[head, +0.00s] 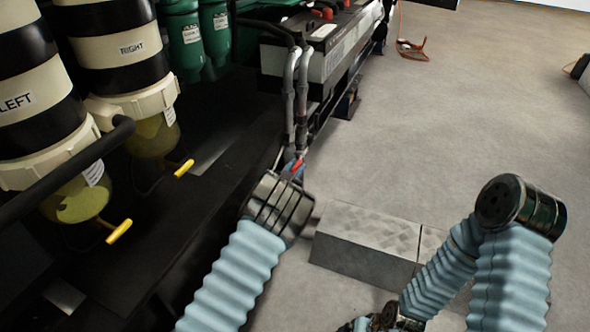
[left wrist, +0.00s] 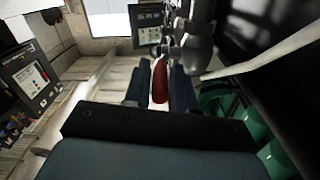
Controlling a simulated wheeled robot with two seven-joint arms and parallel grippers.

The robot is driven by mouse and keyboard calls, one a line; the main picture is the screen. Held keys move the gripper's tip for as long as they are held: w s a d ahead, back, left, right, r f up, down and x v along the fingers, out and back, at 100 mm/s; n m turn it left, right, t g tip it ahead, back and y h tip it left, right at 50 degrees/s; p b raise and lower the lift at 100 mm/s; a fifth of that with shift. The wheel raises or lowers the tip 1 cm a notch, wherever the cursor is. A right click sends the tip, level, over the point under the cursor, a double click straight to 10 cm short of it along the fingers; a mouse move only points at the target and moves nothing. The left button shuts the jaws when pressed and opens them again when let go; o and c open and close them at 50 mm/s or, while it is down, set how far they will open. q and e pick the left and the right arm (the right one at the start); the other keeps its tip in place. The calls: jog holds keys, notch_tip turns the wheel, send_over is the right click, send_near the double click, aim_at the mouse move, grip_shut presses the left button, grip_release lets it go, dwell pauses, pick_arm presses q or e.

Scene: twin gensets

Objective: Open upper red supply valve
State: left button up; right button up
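A small red valve handle (head: 298,166) shows in the head view at the lower end of the grey vertical pipes (head: 290,100), beside the engine block. My left gripper (head: 291,172) is right at it, its fingertips small and partly hidden behind my wrist. In the left wrist view the red handle (left wrist: 159,82) stands between the two dark blue fingers of my left gripper (left wrist: 159,88), which lie close against it on both sides. Grey pipe fittings (left wrist: 197,45) are just beyond. My right arm is at the lower right of the head view; its gripper is not visible.
Two striped filter cylinders marked LEFT (head: 25,103) and RIGHT (head: 130,47) stand at the left, with yellow drain handles (head: 119,231) below. Green canisters (head: 182,40) are behind. A low grey block (head: 365,243) lies on the floor. Open floor extends right.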

aim_at(296, 166)
pick_arm(q)
grip_shut()
jog(key=shift+r, duration=0.15)
pick_arm(e)
jog(key=shift+r, duration=0.15)
pick_arm(q)
jog(key=shift+r+g+p, duration=0.4)
jog(key=shift+p, duration=0.35)
jog(key=r+g+p, duration=0.1)
jog(key=g+p, duration=0.1)
jog(key=r+g+y+p, duration=0.1)
jog(key=p, duration=0.2)
jog(key=shift+w+r+g+y, duration=0.3)
jog(key=shift+w+r+g, duration=0.05)
jog(key=shift+g, duration=0.05)
jog(key=shift+w+d+r+g+p, duration=0.15)
jog(key=shift+r+g+p, duration=0.1)
jog(key=shift+g+p, duration=0.35)
jog(key=shift+w+r+g+y+p, duration=0.15)
jog(key=shift+g+y+p, duration=0.15)
jog(key=shift+g+p, duration=0.3)
pick_arm(e)
notch_tip(296, 166, up, 8)
jog(key=a, duration=0.2)
jog(key=shift+s+a+r, duration=0.15)
jog(key=shift+s+r, duration=0.1)
jog(key=shift+s, duration=0.2)
